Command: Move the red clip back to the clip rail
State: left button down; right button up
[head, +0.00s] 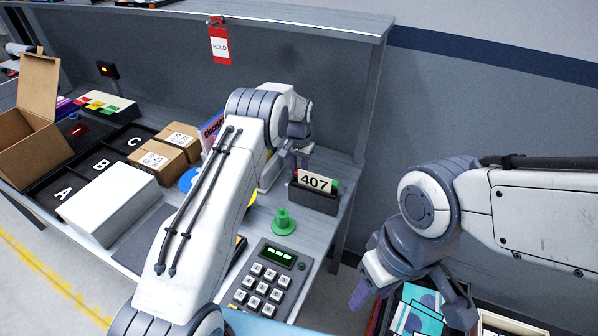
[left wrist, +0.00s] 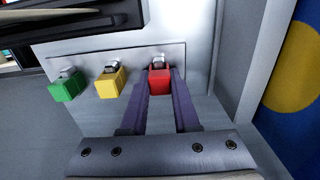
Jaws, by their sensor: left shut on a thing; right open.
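The red clip (left wrist: 159,81) is between the fingers of my left gripper (left wrist: 160,84), which is shut on it. The clip rail (left wrist: 137,58) is a pale plate behind it. A yellow clip (left wrist: 109,84) and a green clip (left wrist: 65,87) hang on the rail to the left. The red clip is in line with them, its metal top against the rail; I cannot tell whether it is hooked on. In the head view my left forearm crosses the bench and hides the rail and clips. My right gripper (head: 408,302) is open and empty at the lower right.
On the bench are a holder with a 407 card (head: 313,181), a green knob (head: 284,222), a keypad (head: 268,280), a white box (head: 108,204) and brown cartons (head: 157,161). A red HOLD tag (head: 219,45) hangs from the shelf. A teal book (head: 418,310) lies under my right gripper.

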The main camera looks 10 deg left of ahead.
pick_arm(q)
jog(key=shift+c, duration=0.9)
grip_release()
jog(key=shift+r, duration=0.1)
jog(key=shift+r+p, duration=2.45)
jog(key=shift+r, duration=1.5)
